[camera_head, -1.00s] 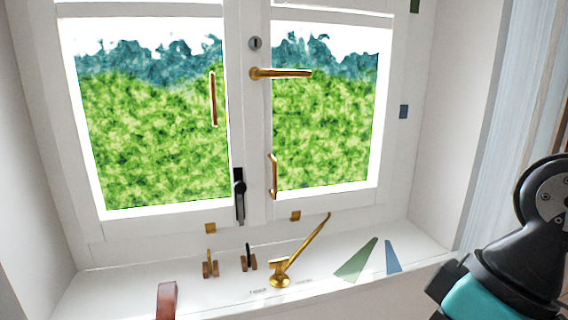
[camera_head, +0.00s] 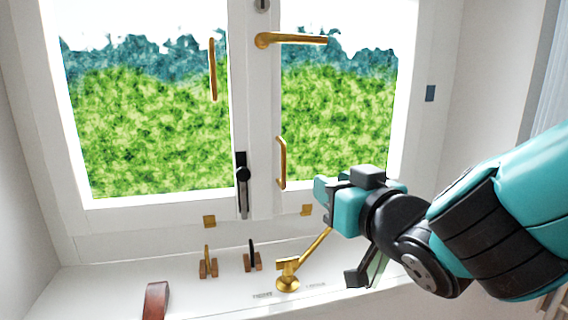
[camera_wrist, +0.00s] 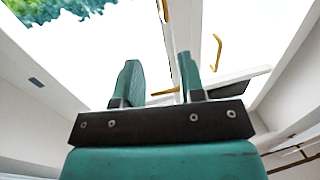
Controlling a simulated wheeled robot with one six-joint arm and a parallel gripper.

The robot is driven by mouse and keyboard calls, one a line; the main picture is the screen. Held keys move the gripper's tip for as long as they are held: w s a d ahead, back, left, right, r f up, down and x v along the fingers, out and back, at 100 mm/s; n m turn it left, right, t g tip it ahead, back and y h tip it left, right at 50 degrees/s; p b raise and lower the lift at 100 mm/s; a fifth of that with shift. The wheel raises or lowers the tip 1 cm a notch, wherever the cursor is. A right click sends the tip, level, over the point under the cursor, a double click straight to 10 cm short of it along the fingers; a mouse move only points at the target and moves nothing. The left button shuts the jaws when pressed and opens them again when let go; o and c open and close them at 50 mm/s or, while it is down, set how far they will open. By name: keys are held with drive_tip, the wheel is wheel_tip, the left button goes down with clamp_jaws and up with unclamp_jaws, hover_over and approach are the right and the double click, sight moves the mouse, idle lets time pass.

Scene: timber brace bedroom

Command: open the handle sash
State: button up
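The right sash (camera_head: 391,110) carries a brass lever handle (camera_head: 300,39), lying level and pointing right, and a brass pull (camera_head: 282,162) upright on its lower left edge. The sash looks closed, in line with the left sash (camera_head: 150,205). My gripper (camera_head: 326,190) is in front of the lower part of the right sash, right of the pull and below the lever handle. In the wrist view my gripper (camera_wrist: 158,75) has two teal fingers apart with nothing between them. A curved brass piece (camera_wrist: 217,50) shows beyond the fingers; which handle it is, I cannot tell.
A brass stay (camera_head: 288,282) stands on the sill below my gripper, its arm slanting up right. Small brass and black pieces (camera_head: 208,264) and a reddish curved object (camera_head: 156,300) sit left. A black bolt (camera_head: 242,185) is on the left sash's edge.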

sight(285, 155)
drive_tip(key=p+x, duration=0.2)
drive_tip(key=x, duration=0.3)
drive_tip(key=p+x, duration=0.3)
drive_tip(key=x, duration=0.2)
drive_tip(key=r+p+x, duration=0.1)
drive_tip(key=p+x, duration=0.2)
drive_tip(key=x, duration=0.3)
drive_tip(key=shift+a+r, duration=0.1)
drive_tip(key=shift+a, duration=0.25)
drive_tip(key=shift+w+a, duration=0.3)
drive_tip(key=shift+w, duration=0.25)
clamp_jaws()
